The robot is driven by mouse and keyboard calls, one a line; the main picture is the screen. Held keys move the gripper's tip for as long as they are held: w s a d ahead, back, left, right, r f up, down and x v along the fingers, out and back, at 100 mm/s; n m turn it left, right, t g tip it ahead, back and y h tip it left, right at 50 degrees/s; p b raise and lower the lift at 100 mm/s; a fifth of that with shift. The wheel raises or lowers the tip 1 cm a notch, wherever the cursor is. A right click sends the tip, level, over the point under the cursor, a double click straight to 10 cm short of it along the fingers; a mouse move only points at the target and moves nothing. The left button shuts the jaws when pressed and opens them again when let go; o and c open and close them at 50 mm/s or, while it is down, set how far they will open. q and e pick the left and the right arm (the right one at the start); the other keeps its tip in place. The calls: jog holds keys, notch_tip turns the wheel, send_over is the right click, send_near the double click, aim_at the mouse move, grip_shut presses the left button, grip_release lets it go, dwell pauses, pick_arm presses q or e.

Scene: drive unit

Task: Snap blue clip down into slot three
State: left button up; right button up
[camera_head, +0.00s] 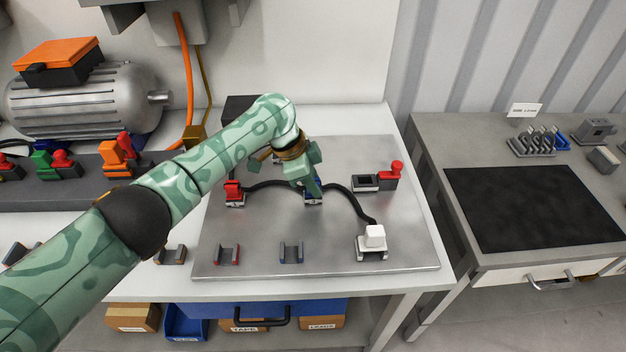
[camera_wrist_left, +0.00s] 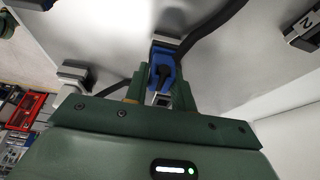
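The blue clip (camera_head: 316,198) sits at a small clip base in the middle of the grey metal board (camera_head: 270,262), where a black cable runs through. My left gripper (camera_head: 312,187) reaches down onto it from above and covers most of it. In the left wrist view the blue clip (camera_wrist_left: 166,66) fills the narrow gap between my two green fingers (camera_wrist_left: 162,85), which appear shut on it. The black cable (camera_wrist_left: 215,25) leads away from the clip. Whether the clip is fully seated cannot be told. My right gripper is not in view.
A red clip (camera_head: 233,190) stands left, a raised red one (camera_head: 390,172) right, and a white connector (camera_head: 374,237) at the front right. Empty red-edged (camera_head: 227,256) and blue-edged (camera_head: 291,254) holders sit near the front. A side table with a black mat (camera_head: 535,208) stands right.

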pick_arm(q)
jog(key=o, duration=0.4)
